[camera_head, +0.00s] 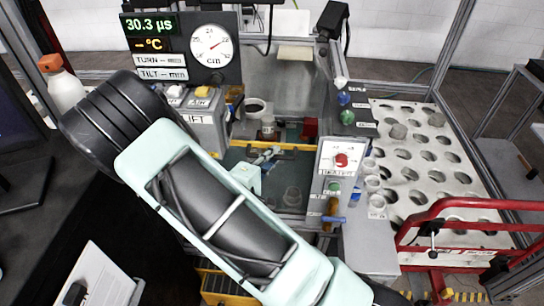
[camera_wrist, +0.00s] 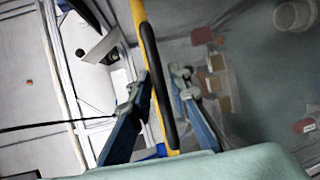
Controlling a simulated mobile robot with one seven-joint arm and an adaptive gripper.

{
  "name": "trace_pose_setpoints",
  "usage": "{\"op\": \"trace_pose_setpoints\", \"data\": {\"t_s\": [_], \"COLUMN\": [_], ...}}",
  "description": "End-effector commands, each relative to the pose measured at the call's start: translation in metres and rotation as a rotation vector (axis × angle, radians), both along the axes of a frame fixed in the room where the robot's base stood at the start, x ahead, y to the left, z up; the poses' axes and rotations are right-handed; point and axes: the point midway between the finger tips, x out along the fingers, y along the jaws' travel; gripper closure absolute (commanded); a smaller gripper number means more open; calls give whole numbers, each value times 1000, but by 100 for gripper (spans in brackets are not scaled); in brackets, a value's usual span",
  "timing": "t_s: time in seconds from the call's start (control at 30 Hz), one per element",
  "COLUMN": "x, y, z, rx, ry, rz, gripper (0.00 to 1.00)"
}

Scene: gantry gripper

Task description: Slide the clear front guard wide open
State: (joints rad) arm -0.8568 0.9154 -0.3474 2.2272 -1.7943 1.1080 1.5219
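The clear front guard shows in the head view as a see-through panel with a yellow top edge (camera_head: 301,148) across the machine's front. In the wrist view its yellow edge (camera_wrist: 137,14) runs down the middle, with a black handle bar (camera_wrist: 152,62) along it. My gripper (camera_wrist: 160,88) has its two blue fingers on either side of the yellow edge and handle, with gaps visible, so it looks open. Contact with the handle cannot be told. In the head view the small blue gripper fingers (camera_head: 266,154) are at the yellow edge, partly hidden behind my arm.
A control panel (camera_head: 333,171) with a red knob stands right of the guard. A white perforated plate (camera_head: 424,150) and a red frame (camera_head: 462,204) lie farther right. A gauge panel (camera_head: 211,47) and a spray bottle (camera_head: 62,86) are at upper left.

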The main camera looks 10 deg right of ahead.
Motion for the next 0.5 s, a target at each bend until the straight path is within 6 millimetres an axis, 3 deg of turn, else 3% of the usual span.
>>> {"op": "trace_pose_setpoints", "data": {"t_s": [0.13, 0.5], "x": [0, 0], "y": [0, 0], "z": [0, 0], "rx": [0, 0], "ry": [0, 0], "rz": [0, 0], "gripper": [100, 100]}}
